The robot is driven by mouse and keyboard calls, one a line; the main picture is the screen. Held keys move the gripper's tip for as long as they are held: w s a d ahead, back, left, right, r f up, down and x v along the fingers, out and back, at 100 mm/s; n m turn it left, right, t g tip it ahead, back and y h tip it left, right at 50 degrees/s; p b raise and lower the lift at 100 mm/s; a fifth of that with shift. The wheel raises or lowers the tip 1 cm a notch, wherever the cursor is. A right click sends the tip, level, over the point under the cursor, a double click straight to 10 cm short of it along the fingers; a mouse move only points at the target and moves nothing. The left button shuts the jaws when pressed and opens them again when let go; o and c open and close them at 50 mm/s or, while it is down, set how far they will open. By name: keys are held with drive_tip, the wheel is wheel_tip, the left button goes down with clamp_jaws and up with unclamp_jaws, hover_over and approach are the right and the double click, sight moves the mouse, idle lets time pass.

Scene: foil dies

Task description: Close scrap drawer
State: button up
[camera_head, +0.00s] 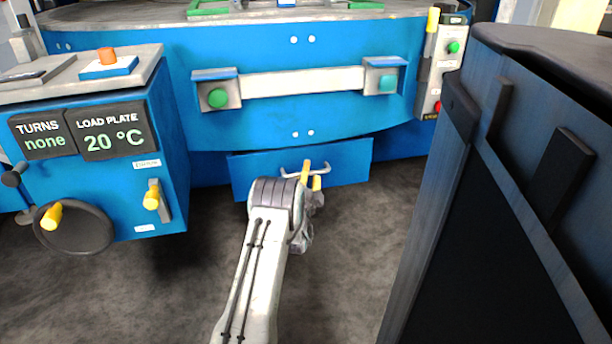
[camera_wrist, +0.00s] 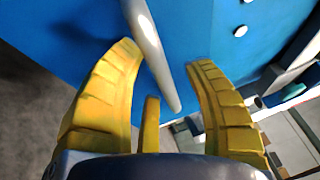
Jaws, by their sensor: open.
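The scrap drawer (camera_head: 348,165) is a blue front low on the blue machine, below its curved body. A light grey bar handle (camera_head: 288,174) sits on its front, partly hidden by my gripper. I cannot tell exactly how far the drawer stands out. My gripper (camera_head: 311,176), with yellow fingers, is in front of the drawer at the handle. In the wrist view my gripper (camera_wrist: 162,58) is open, and the handle (camera_wrist: 148,40) runs between the fingertips in the picture. I cannot tell whether it touches them.
A blue control cabinet (camera_head: 170,170) with dark displays, a handwheel (camera_head: 75,229) and yellow knobs stands at left. A large dark cabinet (camera_head: 500,190) fills the right side. The grey floor (camera_head: 345,270) between them is clear. A white bar (camera_head: 302,83) with green buttons spans the machine above the drawer.

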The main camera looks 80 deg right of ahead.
clamp_jaws()
idle(0.3)
